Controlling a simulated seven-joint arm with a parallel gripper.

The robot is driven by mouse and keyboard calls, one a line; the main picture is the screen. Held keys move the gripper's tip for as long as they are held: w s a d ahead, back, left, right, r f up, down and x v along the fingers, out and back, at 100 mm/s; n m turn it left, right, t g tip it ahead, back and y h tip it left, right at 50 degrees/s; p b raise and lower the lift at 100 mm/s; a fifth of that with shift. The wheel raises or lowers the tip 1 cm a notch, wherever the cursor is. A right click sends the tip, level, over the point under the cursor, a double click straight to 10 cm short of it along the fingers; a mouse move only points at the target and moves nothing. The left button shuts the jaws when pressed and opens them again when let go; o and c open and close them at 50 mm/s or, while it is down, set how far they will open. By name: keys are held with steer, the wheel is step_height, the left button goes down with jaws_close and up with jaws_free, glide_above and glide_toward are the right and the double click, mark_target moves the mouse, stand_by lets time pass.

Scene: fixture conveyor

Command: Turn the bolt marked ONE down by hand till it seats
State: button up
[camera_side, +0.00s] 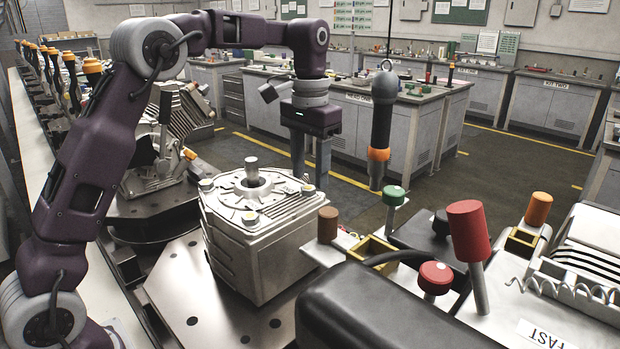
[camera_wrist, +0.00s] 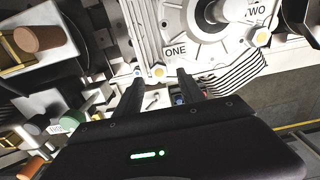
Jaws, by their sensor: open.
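The metal housing (camera_side: 262,262) sits on the fixture plate, with bolts at its top corners and an upright shaft in its middle. In the wrist view the label ONE (camera_wrist: 175,51) is beside a yellowish bolt head (camera_wrist: 160,72); this bolt shows in the side view (camera_side: 308,190) at the housing's far right corner. My gripper (camera_side: 310,183) is open and points down over that corner. In the wrist view my fingertips (camera_wrist: 160,77) lie either side of the bolt ONE head, with gaps visible. Whether the tips reach below the head's top, I cannot tell.
Bolt TWO (camera_wrist: 262,38) is on the housing at right in the wrist view. A hanging tool with an orange collar (camera_side: 378,153) is right of my gripper. Several knobbed posts, including a tall red one (camera_side: 468,232), stand in front right. Open floor lies behind.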

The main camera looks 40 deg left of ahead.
mark_target(310, 187)
step_height(310, 187, up, 5)
stand_by(0.5)
steer(key=s+d+r+t, duration=0.2)
steer(key=s+r, duration=0.3)
steer(key=s, duration=0.4)
steer(key=s+d+f+t, duration=0.1)
steer(key=s+f, duration=0.4)
steer(key=s, duration=0.5)
steer(key=s+f+t, duration=0.2)
steer(key=s+f, duration=0.2)
steer(key=s, duration=0.7)
steer(key=shift+s+d+f+t, duration=0.2)
steer(key=shift+d+f+t, duration=0.1)
steer(key=shift+d+f, duration=0.05)
